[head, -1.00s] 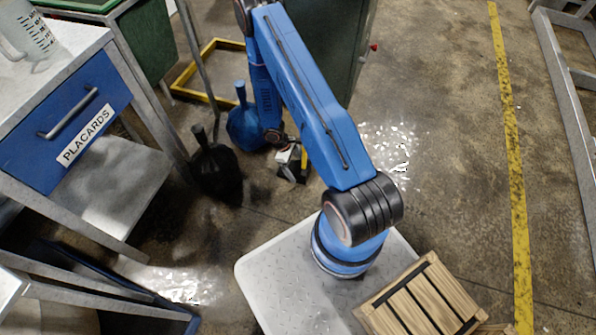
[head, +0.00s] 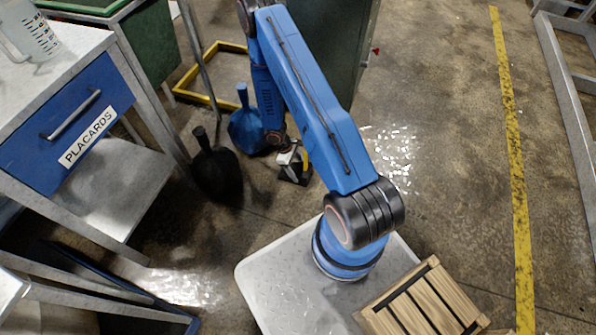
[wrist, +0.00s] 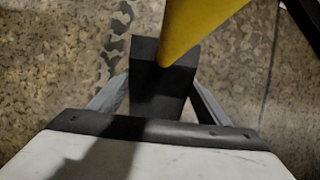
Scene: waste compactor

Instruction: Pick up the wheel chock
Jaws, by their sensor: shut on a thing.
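The wheel chock (head: 297,177) is a small black piece with a yellow part, low by the floor beyond my platform in the head view. My gripper (head: 292,169), with a white body, points down at it, and my arm's blue links reach over from the platform. In the wrist view the chock's black body (wrist: 158,78) sits between the two grey fingers of my gripper (wrist: 158,92), which are shut on it. A yellow surface slants over the top of that view. Whether the chock's underside touches the floor is hard to tell.
A black bag (head: 215,168) and a blue bag (head: 245,128) stand left of the chock. A dark green cabinet (head: 335,50) is behind. A table with a blue placards drawer (head: 70,125) is at left. A wooden crate (head: 425,305) lies front right. Floor at right is open.

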